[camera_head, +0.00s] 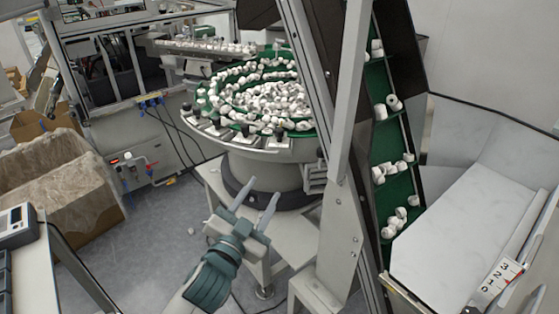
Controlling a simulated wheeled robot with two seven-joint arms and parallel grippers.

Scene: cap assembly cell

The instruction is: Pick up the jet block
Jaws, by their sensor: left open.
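I cannot make out a jet block anywhere in the head view. My left gripper (254,196) reaches up from the bottom of the picture, with its two fingers spread apart and nothing between them. It appears in front of the grey pedestal of the bowl feeder (265,172) and the light machine frame below it. My right gripper is not in view.
White caps (270,98) fill the green feeder bowl. A steep green conveyor (385,146) carries more caps behind a grey post (345,140). A pale hopper (455,235) stands at right. Cardboard boxes (75,192) and a table edge (60,270) are at left.

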